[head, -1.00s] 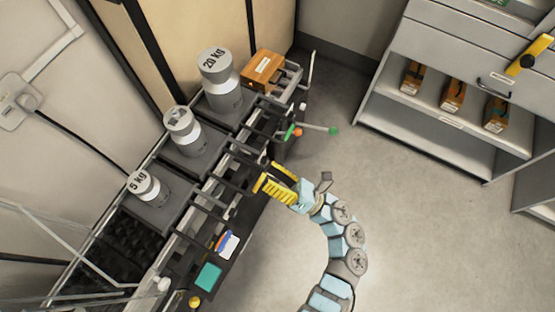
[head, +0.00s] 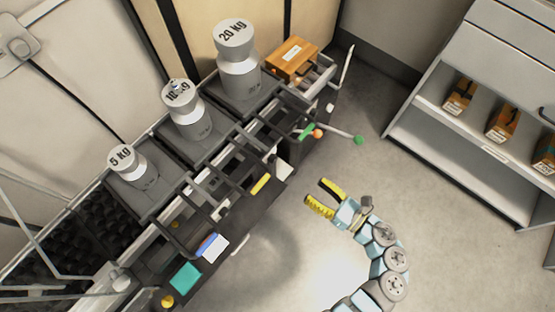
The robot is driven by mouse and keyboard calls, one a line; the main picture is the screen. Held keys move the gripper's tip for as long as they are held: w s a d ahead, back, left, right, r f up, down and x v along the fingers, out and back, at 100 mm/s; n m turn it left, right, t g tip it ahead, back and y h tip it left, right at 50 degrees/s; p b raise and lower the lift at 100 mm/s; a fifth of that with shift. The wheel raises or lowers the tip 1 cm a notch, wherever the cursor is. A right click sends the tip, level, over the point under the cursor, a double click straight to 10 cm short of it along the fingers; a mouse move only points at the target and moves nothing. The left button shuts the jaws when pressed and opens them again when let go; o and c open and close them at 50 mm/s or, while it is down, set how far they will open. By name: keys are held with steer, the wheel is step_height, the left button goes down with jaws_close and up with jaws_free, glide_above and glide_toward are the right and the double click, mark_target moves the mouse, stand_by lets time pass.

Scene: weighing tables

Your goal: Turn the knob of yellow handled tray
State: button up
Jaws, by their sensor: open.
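A yellow handle (head: 261,184) shows on the front side of the weighing tables, near the middle of the row. The tray behind it is largely hidden by dark bars, and I cannot make out its knob clearly. A small round yellow knob (head: 167,300) is at the lower left end of the row; I cannot tell which tray it belongs to. My gripper (head: 315,190) has yellow fingers spread apart. It is open and empty, over the floor to the right of the yellow handle and apart from it.
Weights marked 5 kg (head: 133,166), 10 kg (head: 188,108) and 20 kg (head: 238,68) stand on the tables. Teal (head: 186,277) and blue-white (head: 213,246) pieces line the front. A green-tipped lever (head: 359,139) juts out above my gripper. Shelves (head: 440,125) stand right; floor between is clear.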

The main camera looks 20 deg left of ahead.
mark_target(275, 161)
steer(key=b+x, duration=0.1)
steer(key=x, duration=1.4)
steer(key=shift+a, duration=0.1)
steer(key=shift+c, duration=0.2)
jaws_close()
steer(key=shift+r, duration=0.1)
